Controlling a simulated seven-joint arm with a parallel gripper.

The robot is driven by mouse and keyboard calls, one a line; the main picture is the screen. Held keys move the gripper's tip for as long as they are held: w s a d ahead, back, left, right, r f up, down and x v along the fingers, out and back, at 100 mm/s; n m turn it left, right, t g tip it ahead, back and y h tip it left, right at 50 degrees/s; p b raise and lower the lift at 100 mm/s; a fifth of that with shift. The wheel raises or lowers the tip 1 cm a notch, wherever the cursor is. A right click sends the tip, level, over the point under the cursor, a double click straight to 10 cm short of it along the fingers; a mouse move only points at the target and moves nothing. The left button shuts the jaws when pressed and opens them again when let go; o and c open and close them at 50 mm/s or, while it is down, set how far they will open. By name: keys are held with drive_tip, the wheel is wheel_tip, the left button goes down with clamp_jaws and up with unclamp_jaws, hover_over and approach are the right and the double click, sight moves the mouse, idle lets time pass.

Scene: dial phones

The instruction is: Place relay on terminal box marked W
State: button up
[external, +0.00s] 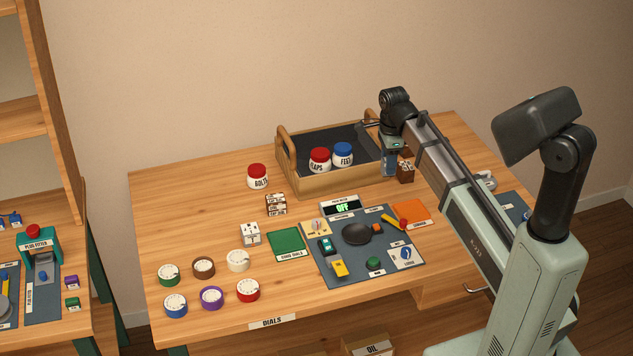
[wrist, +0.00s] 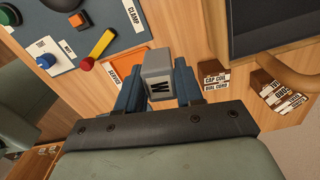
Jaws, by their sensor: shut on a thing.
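My gripper (external: 390,163) is low at the right end of the wooden tray, next to a brown labelled block. No other thing marked W can be made out. In the external view the held block is mostly hidden by the gripper.
Brown labelled blocks (wrist: 213,78) stand close beside the fingers. A blue-grey mat (external: 335,270) with tools and an orange pad (external: 411,212) lie in front. Several round dials stand at front left.

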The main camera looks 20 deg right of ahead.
drive_tip(key=s+a+r+n, duration=0.2)
drive_tip(key=s+a+n, duration=0.1)
drive_tip(key=a, duration=1.6)
drive_tip(key=s+a+r+n, duration=0.1)
drive_tip(key=s+a+n, duration=0.2)
drive_tip(key=a, duration=1.5)
drive_tip(key=r+m, duration=0.1)
drive_tip(key=m, duration=0.3)
hover_over(250, 229)
drive_tip(key=shift+f, duration=4.6)
drive_tip(key=o, duration=1.1)
drive_tip(key=shift+f, duration=0.1)
wheel_tip(250, 229, up, 12)
